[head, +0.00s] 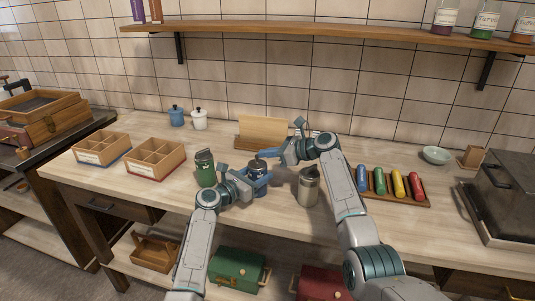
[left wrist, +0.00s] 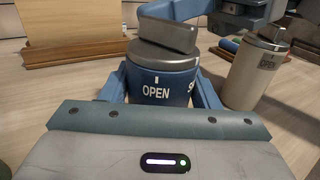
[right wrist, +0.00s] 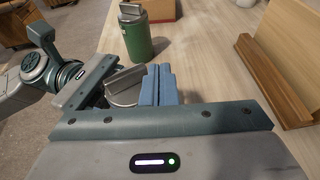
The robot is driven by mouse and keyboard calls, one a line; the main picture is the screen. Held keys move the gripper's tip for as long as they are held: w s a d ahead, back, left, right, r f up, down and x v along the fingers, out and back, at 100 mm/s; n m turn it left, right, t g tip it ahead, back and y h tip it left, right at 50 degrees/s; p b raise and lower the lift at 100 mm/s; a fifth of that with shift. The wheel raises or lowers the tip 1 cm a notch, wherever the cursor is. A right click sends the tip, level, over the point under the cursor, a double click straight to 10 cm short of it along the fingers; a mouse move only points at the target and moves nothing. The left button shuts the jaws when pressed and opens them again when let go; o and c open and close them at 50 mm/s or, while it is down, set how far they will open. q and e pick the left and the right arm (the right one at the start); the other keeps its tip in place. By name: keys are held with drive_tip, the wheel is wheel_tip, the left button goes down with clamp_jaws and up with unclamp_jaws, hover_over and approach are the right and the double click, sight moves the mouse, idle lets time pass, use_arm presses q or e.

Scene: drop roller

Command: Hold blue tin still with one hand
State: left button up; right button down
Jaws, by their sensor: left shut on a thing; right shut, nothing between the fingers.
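The blue tin (left wrist: 162,75) stands upright on the bench, with a grey lid and bar handle (left wrist: 168,36) on top and the word OPEN on its side. It also shows in the head view (head: 257,171). My left gripper (head: 260,180) is shut around the tin, one blue finger on each side of its body. My right gripper (head: 266,154) is shut and empty, just behind and above the tin. In the right wrist view its fingers (right wrist: 158,84) are together beside the tin's grey lid (right wrist: 125,86). Its contact with the lid cannot be told.
A green tin (head: 205,168) stands left of the blue tin, and a cream tin (head: 308,187) stands right. A wooden stand (head: 263,133) is behind. Coloured rollers lie in a tray (head: 430,203) at right. Divided boxes (head: 155,158) sit at left.

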drive_tip(key=w+d+r, duration=0.1)
drive_tip(key=d+r, duration=0.1)
drive_tip(key=d, duration=0.6)
drive_tip(key=shift+d+r, duration=0.15)
drive_tip(key=shift+r, duration=0.1)
drive_tip(key=c, duration=2.1)
unclamp_jaws()
drive_tip(key=shift+d+r, duration=0.15)
drive_tip(key=shift+d, duration=0.2)
drive_tip(key=o, duration=0.4)
drive_tip(key=shift+d+r, duration=0.1)
drive_tip(key=shift+o, duration=1)
drive_tip(key=shift+a+r+n, duration=0.1)
drive_tip(key=shift+a+n, duration=0.15)
drive_tip(key=shift+n, duration=0.15)
drive_tip(key=n+g+h, duration=0.5)
drive_tip(key=n+h, duration=0.9)
drive_tip(key=n, duration=0.9)
approach(258, 163)
drive_tip(key=f, duration=0.8)
drive_tip(key=shift+w+d+f, duration=0.15)
drive_tip(key=shift+w+f, duration=0.05)
drive_tip(key=shift+f, duration=0.1)
